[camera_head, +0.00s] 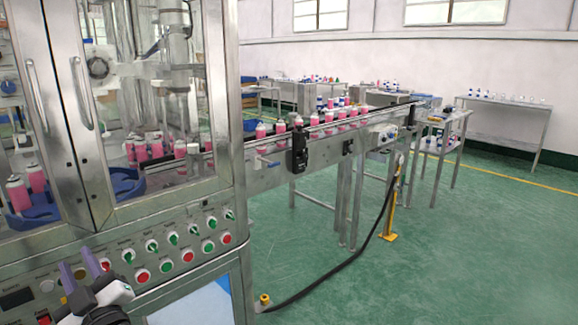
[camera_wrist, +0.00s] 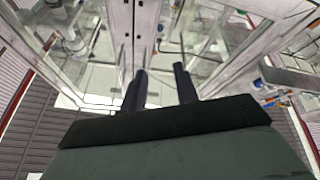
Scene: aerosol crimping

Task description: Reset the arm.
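My gripper (camera_head: 82,276) is at the lower left of the head view, in front of the machine's control panel (camera_head: 190,246). Its two dark fingers stand apart with nothing between them. In the wrist view my gripper (camera_wrist: 160,88) points up at the machine's glass doors and metal frame (camera_wrist: 147,40), and the gap between its fingers is empty. Whether a fingertip touches the panel cannot be told.
The crimping machine's glass doors (camera_head: 95,120) are closed, with pink cans (camera_head: 37,178) inside. A conveyor (camera_head: 330,146) carrying pink cans runs off to the right. A black cable (camera_head: 345,272) runs over the green floor to a yellow post (camera_head: 390,215). The right floor is clear.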

